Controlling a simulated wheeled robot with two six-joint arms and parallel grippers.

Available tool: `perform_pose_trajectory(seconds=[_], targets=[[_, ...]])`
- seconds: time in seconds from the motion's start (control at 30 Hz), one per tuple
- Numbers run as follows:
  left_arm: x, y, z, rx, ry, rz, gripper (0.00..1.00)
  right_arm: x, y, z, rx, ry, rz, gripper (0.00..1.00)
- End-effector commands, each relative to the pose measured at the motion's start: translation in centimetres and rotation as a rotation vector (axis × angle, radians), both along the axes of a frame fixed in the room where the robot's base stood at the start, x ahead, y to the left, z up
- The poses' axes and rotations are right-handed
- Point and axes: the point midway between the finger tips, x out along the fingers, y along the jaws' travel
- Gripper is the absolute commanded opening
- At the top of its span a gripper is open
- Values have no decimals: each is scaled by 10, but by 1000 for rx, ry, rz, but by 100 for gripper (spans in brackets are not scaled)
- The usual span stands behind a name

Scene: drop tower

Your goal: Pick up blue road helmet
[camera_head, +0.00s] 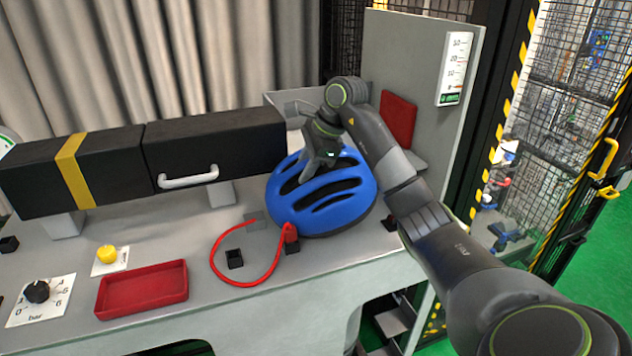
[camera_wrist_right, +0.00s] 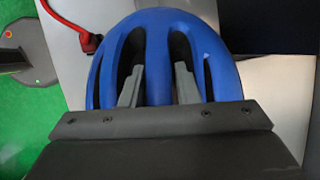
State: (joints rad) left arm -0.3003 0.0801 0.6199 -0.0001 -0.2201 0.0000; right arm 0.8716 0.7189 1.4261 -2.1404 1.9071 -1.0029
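The blue road helmet (camera_head: 345,205) rests on the grey bench at its right part, with dark vents along its top. My right gripper (camera_head: 310,178) reaches down onto the top of the helmet. In the right wrist view the helmet (camera_wrist_right: 158,50) fills the middle. The two fingers of my right gripper (camera_wrist_right: 158,88) stand apart, one over each dark vent, with a blue rib between them. A small gap seems to show beside the rib. Whether the fingertips touch the helmet is hard to tell. My left gripper is not in view.
A red cord (camera_head: 217,262) curls beside the helmet. A red tray (camera_head: 142,290), a yellow button (camera_head: 106,253) and a dial (camera_head: 37,291) lie left. A black beam with a white handle (camera_head: 188,178) stands behind. A grey upright panel (camera_head: 450,130) stands right, with a mesh fence beyond.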

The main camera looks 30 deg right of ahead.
Motion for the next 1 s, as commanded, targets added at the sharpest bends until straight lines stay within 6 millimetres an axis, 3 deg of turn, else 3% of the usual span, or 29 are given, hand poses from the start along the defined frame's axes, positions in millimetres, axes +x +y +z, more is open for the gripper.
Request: perform_pose_trajectory(seconds=[0.23, 0.47, 1.0], targets=[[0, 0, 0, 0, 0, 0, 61, 1, 1, -3, 0, 0, 1, 28], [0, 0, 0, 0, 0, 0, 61, 1, 1, -3, 0, 0, 1, 0], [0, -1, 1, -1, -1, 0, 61, -1, -2, 1, -1, -1, -1, 0]])
